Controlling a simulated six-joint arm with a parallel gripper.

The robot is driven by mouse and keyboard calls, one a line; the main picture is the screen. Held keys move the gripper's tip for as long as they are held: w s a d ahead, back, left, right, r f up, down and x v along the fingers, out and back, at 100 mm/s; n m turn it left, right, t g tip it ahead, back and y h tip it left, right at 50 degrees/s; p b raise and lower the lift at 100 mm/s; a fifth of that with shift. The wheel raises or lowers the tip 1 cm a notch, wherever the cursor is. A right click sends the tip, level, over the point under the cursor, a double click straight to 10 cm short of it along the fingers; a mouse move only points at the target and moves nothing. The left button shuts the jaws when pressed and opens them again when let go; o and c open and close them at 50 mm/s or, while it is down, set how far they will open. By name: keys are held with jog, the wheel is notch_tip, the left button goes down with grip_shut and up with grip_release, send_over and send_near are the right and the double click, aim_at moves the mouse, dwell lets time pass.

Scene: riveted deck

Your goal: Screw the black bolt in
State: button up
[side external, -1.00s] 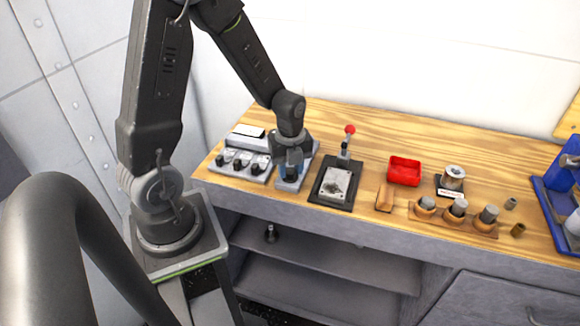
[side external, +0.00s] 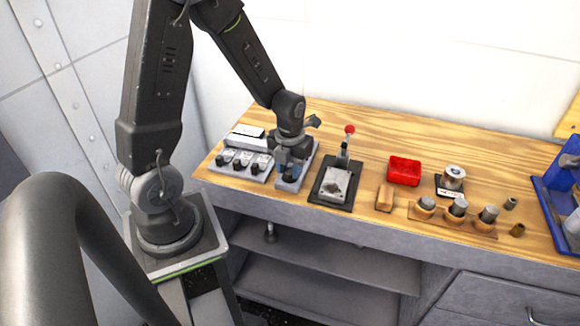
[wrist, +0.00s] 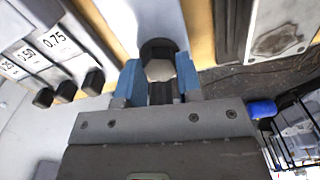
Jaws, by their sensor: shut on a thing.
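The black bolt (wrist: 158,49) shows in the wrist view as a dark round collar with a pale hexagonal face, at the end of a grey plate (wrist: 143,18). My gripper (wrist: 161,80) has its blue fingertips on either side of the bolt head and is shut on it. In the side external view my gripper (side external: 290,168) points down over the grey plate (side external: 311,160) near the bench's left end. The bolt is hidden there behind the fingers, and its thread is not visible in either view.
Left of the plate is a block with several black knobs (side external: 240,165), labelled 0.50 and 0.75 among others. Close on the right stands a black-based fixture (side external: 333,187) with a red-topped lever (side external: 349,130). A red tray (side external: 404,171) lies further right.

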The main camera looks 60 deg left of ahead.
aim_at(290, 171)
jog(key=shift+w+r+m, duration=0.1)
jog(key=shift+w+m, duration=0.05)
jog(key=shift+m, duration=0.15)
jog(key=o, duration=0.9)
jog(key=shift+o, duration=0.2)
notch_tip(290, 171, up, 14)
dwell(0.4)
